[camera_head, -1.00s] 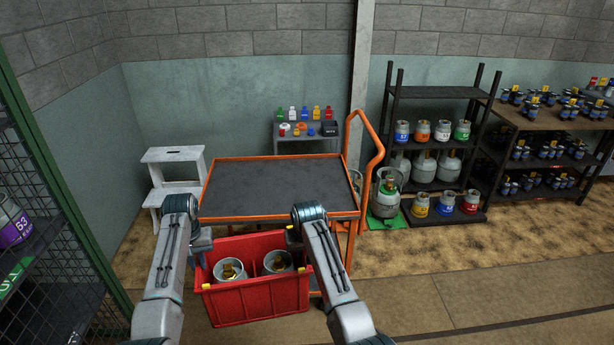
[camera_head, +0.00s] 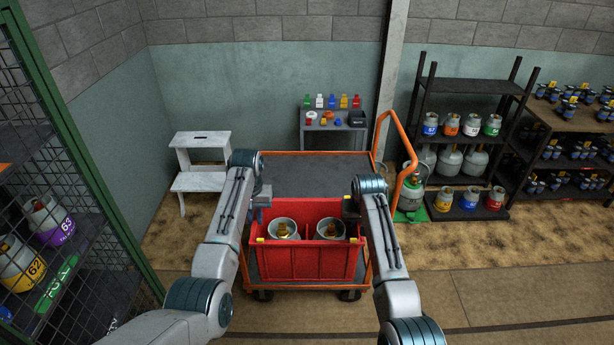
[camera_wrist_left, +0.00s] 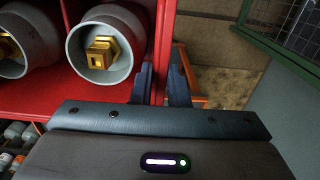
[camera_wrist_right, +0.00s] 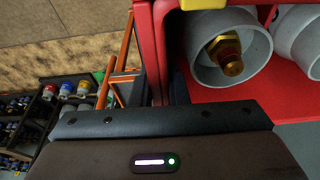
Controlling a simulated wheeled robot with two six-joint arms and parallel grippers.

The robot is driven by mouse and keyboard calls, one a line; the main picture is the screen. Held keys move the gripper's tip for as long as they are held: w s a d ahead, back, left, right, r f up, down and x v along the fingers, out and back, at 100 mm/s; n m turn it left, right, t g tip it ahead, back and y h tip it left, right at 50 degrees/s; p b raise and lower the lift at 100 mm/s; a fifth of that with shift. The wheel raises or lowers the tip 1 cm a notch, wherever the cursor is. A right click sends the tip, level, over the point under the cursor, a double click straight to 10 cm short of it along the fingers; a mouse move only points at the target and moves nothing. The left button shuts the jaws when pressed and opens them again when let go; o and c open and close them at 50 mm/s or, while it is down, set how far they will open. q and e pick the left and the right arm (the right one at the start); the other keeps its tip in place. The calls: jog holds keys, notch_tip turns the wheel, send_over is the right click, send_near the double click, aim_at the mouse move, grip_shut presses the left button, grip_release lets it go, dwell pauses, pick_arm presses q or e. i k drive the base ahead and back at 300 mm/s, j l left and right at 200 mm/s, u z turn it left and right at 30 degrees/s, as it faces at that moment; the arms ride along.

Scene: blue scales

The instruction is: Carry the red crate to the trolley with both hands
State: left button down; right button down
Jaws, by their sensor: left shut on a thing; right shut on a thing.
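The red crate (camera_head: 300,264) holds two grey cylinders with brass valves (camera_head: 283,229). It is in front of the trolley (camera_head: 318,176), which has a dark top, an orange frame and a lower shelf. The crate hides the trolley's near edge, so I cannot tell whether it touches the trolley. My left gripper (camera_head: 262,202) is shut on the crate's left wall; its fingers straddle the wall in the left wrist view (camera_wrist_left: 162,85). My right gripper (camera_head: 350,207) is shut on the right wall, also seen in the right wrist view (camera_wrist_right: 165,85). The crate looks level.
A white step stool (camera_head: 201,165) stands left of the trolley. A small grey table (camera_head: 335,131) with coloured bottles is behind it. A large cylinder (camera_head: 411,192) and a black rack (camera_head: 465,150) stand to the right. A green mesh cage (camera_head: 75,150) is at the left.

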aim_at(307, 183)
jog(key=i, duration=1.4)
